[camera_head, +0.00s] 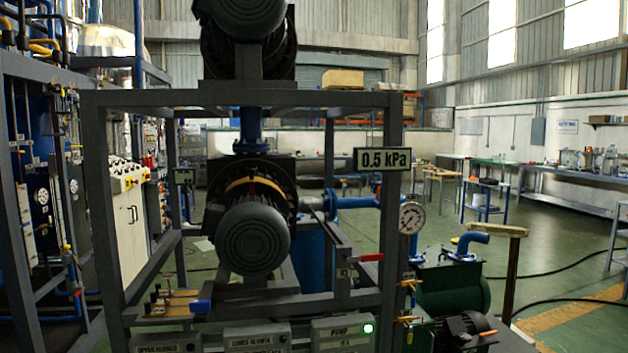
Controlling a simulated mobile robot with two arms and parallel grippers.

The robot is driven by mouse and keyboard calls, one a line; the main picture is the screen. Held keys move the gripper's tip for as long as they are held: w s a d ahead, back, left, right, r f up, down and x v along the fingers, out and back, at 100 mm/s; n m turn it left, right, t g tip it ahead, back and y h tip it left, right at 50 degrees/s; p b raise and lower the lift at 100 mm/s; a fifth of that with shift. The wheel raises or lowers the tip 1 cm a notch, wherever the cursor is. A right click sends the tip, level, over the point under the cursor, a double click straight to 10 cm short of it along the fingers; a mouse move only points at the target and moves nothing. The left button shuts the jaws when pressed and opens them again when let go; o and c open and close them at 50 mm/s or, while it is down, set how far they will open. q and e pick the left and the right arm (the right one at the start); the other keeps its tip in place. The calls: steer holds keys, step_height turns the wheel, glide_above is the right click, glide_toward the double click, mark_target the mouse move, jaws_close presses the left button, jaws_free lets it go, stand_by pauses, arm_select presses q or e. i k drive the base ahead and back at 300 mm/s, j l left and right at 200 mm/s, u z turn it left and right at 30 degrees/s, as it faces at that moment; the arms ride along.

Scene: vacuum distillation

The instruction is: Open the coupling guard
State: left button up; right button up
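A yellow curved band (254,187), which looks like the coupling guard, sits between the round dark motor (253,240) and the dark pump housing (285,170) inside the grey frame. Only its upper arc shows, and the motor hides the lower part. I cannot tell any hinge or latch on it. It appears to lie over the coupling. Neither of my grippers is in view.
Grey frame posts (391,230) stand on both sides of the pump. A sign reading 0.5 kPa (384,159), a gauge (412,218) and a red-handled valve (371,257) are at right. Labelled boxes (343,334), one with a green light, line the front.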

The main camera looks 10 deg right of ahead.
mark_target(251, 171)
steer(key=i, duration=1)
